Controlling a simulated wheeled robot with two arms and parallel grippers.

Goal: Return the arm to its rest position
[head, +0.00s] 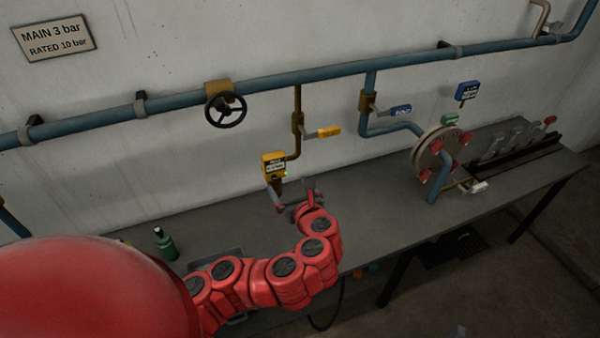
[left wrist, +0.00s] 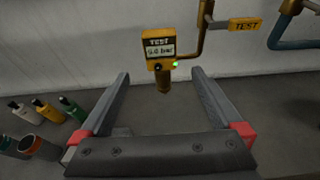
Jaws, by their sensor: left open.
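My left arm (head: 290,275) is red and reaches from the lower left out over the grey bench. Its gripper (head: 292,194) is open at the wall side, just below the yellow TEST gauge (head: 274,164). In the left wrist view the two fingers of the gripper (left wrist: 161,90) stand wide apart with nothing between them. The gauge (left wrist: 159,45) shows there beyond the fingertips, with a lit green lamp and a bar reading too small to read surely. The gripper appears apart from the gauge. My right gripper is not in view.
A blue pipe (head: 305,78) with a black handwheel (head: 226,110) runs along the wall. A yellow-handled valve (head: 322,133) and a flange with red knobs (head: 440,155) stand to the right. Several bottles (left wrist: 42,108) stand on the bench (head: 390,205) at left.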

